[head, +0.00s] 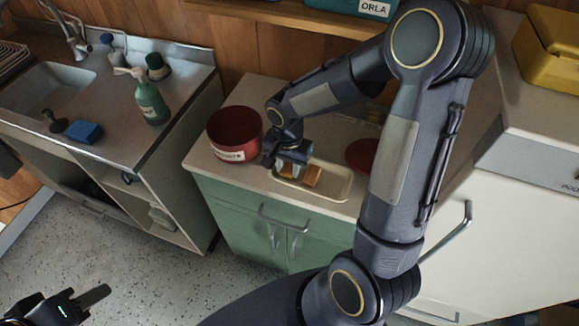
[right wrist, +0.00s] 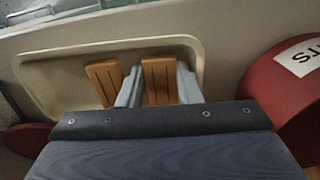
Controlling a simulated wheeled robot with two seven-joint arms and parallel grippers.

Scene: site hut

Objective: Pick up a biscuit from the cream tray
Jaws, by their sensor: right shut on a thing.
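The cream tray (head: 338,197) lies on the counter and holds two orange-brown slotted biscuits. My right gripper (head: 287,167) is over the tray's left part, pointing down. In the right wrist view its two pale fingers are closed on the sides of one biscuit (right wrist: 159,78). The other biscuit (right wrist: 105,80) lies just beside the fingers, tilted a little; it also shows in the head view (head: 312,176). I cannot tell whether the held biscuit touches the tray floor. My left gripper (head: 82,301) is at the bottom left, away from the counter, only partly shown.
A red labelled tin (head: 234,143) stands left of the tray, close to my right gripper. A red round lid (head: 361,155) lies behind the tray, partly hidden by my arm.

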